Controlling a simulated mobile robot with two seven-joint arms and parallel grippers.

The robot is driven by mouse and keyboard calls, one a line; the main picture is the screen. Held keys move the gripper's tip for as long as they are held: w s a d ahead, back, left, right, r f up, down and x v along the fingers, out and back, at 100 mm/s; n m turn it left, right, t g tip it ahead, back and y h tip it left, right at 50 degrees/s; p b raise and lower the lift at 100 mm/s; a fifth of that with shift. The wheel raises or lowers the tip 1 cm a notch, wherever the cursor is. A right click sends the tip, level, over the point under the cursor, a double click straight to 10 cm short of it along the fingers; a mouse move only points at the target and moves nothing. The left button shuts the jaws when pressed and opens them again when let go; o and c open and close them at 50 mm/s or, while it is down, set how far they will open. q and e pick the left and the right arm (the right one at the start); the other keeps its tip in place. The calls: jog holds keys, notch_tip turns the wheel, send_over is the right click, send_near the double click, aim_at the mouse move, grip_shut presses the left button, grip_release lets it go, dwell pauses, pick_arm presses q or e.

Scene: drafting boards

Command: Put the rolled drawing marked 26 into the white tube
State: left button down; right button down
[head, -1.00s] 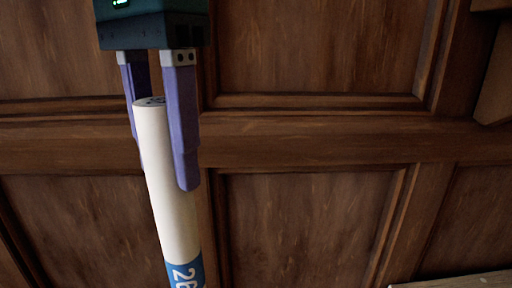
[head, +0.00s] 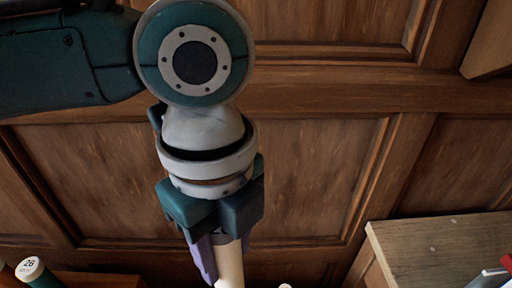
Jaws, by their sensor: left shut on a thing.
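My left gripper (head: 214,246) points down at the bottom middle of the head view, with its purple fingers partly hidden by its own body. It is shut on the white rolled drawing (head: 230,268), whose upper part shows between the fingers and whose lower part is cut off by the frame edge. Its blue band marked 26 showed a second ago and is out of view now. A small white round top (head: 285,286) just shows at the bottom edge to the right; I cannot tell whether it is the white tube. My right gripper is not in view.
A wooden surface (head: 435,245) at the right bears a few small items. Wood panelling (head: 310,180) fills the back.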

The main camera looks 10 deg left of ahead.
pick_arm(q)
jog(key=shift+f+b, duration=2.75)
jog(key=shift+b, duration=0.3)
notch_tip(320, 180, down, 16)
jog(key=b, duration=0.9)
jog(key=shift+r+b, duration=0.2)
jog(key=shift+b, duration=0.1)
jog(key=shift+c, duration=1.6)
grip_release()
notch_tip(320, 180, up, 10)
jog(key=p, duration=0.2)
